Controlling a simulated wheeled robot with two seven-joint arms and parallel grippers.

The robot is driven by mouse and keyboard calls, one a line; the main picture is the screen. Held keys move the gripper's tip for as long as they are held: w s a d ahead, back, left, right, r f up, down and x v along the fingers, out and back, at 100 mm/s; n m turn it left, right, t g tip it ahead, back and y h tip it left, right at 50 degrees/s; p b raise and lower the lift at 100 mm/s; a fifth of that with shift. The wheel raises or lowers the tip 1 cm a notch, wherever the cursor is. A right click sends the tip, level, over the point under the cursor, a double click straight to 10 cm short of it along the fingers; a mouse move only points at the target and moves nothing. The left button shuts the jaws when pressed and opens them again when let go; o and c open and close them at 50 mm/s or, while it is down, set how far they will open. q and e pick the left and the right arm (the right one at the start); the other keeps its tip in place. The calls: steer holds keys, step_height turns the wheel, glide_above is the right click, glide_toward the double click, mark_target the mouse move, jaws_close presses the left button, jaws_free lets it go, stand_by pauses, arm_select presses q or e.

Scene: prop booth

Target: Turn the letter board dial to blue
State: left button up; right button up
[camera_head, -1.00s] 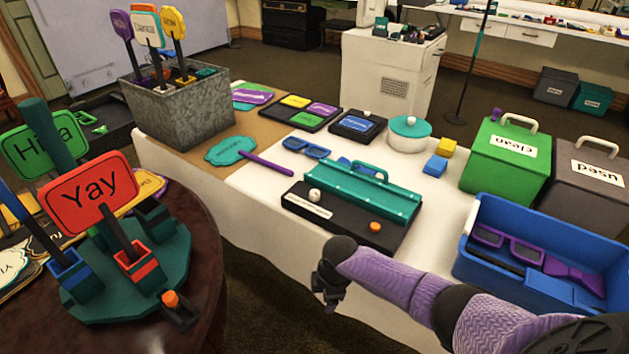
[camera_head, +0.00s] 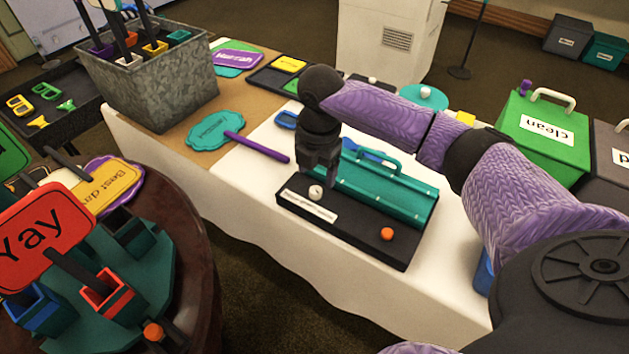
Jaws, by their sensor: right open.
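A black board (camera_head: 345,233) with a hinged teal cover (camera_head: 395,190), a white label, a white knob (camera_head: 316,192) and an orange button (camera_head: 387,234) lies at the front of the white table. The label is too small to read, so I cannot tell for certain that this is the letter board and the knob its dial. My right gripper (camera_head: 318,178) points down over the board's left end, close to the white knob, with its jaws open and empty. Whether it touches the knob is unclear. My left gripper is out of view.
A round dark table (camera_head: 195,300) at the left holds a teal stand (camera_head: 105,325) with signs. A metal bin (camera_head: 150,100) of signs, a teal plaque (camera_head: 212,131) and a purple stick (camera_head: 257,147) lie left of the board. A green box (camera_head: 530,150) stands at right.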

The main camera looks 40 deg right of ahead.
mark_target(316, 189)
step_height(316, 189, down, 5)
steer(key=shift+w+f+b, duration=0.1)
steer(key=shift+b, duration=0.75)
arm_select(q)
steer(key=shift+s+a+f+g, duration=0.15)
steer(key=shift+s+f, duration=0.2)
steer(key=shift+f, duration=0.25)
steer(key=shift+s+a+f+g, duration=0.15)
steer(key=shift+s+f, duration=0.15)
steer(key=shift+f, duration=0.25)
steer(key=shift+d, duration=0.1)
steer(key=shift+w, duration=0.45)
arm_select(e)
jaws_close()
